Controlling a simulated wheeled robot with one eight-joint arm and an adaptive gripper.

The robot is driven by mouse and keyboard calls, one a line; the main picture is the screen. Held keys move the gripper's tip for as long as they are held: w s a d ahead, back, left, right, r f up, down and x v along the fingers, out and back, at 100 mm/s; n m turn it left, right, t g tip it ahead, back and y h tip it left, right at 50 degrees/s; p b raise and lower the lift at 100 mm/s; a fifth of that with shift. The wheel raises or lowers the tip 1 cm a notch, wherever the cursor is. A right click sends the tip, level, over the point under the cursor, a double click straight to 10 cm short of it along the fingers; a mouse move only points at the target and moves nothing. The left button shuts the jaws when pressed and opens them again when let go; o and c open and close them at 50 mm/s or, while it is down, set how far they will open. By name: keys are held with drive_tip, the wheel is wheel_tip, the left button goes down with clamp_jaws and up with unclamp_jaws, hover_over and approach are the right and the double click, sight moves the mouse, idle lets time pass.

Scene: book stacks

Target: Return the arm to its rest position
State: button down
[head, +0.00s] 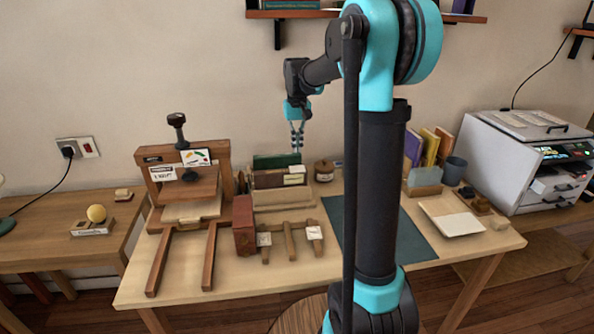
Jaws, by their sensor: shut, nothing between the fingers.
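My arm rises in front of the table (180,283) and folds over at the top, so it hides part of the scene behind it. My gripper (298,146) hangs from the arm's end, pointing down, and is shut and empty. In the picture it is just above a small rack (280,197) holding green and brown books. I cannot tell how far above or in front of the rack it is.
A wooden press (227,165) stands at the left of the table, beside a dark red book (244,225). A dark green mat (415,243) lies behind my arm. A printer (490,160) stands at right. A wall shelf (285,14) is above.

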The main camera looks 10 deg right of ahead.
drive_tip(key=s+d+f+t, duration=0.1)
drive_tip(key=s+f, duration=0.4)
drive_tip(key=s, duration=0.4)
drive_tip(key=s+d+f+t, duration=0.1)
drive_tip(key=s+f, duration=0.5)
drive_tip(key=s, duration=0.4)
drive_tip(key=s+d+f+t, duration=0.2)
drive_tip(key=s+f, duration=0.3)
drive_tip(key=s, duration=0.5)
drive_tip(key=shift+f, duration=0.3)
